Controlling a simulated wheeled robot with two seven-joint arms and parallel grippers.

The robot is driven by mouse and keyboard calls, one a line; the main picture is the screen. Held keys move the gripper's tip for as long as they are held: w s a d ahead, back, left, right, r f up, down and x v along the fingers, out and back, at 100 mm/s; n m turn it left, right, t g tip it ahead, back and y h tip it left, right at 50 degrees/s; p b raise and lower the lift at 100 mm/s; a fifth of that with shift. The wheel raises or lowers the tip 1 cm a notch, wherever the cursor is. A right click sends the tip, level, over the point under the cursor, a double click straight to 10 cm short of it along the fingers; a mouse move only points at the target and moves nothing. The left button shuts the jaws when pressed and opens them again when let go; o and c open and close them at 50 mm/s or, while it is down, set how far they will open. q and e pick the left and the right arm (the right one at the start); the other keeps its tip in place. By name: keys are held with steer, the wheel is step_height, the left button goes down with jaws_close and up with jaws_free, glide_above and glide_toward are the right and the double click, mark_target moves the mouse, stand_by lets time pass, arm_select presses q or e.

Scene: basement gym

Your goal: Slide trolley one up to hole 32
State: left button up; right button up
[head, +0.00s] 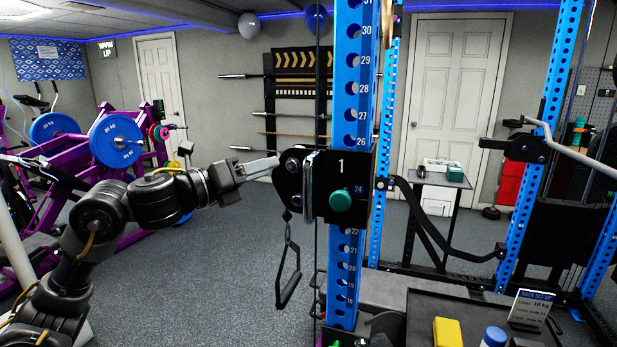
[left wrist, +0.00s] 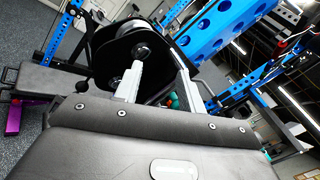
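Trolley one (head: 358,165) is a black carriage marked "1" on the blue numbered upright (head: 348,90). It has a green knob (head: 341,200), a silver upright handle (head: 308,182) and a small "24" label. Numbers 26 to 31 show above it and 22 down to 18 below; hole 32 is not visible. A black strap handle (head: 289,275) hangs below its pulley. My left gripper (head: 270,165) points at the trolley's left side; contact is unclear. In the left wrist view, its two fingers (left wrist: 155,78) are apart, with the trolley's dark pulley housing (left wrist: 120,50) ahead. My right gripper does not show.
A black tray (head: 425,310) at the lower right holds a yellow block (head: 447,332), a blue-capped item (head: 494,336) and a rack set-up card (head: 531,308). Another blue upright (head: 535,150) stands right. Purple machines with blue plates (head: 116,140) stand left. Floor between is clear.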

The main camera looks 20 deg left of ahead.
mark_target(304, 175)
arm_select(q)
steer(key=s+d+f+m, duration=0.1)
steer(key=s+d+m, duration=0.1)
steer(key=s+m, duration=0.45)
steer(key=shift+m+g, duration=0.25)
steer(key=shift+g, duration=0.25)
steer(key=p+x, duration=0.2)
steer(key=x, duration=0.9)
steer(key=shift+a+p, duration=0.15)
steer(key=shift+p, duration=0.2)
steer(key=shift+w+d+f, duration=0.15)
steer(key=shift+w+d, duration=0.15)
steer(key=shift+w, duration=0.15)
jaws_close()
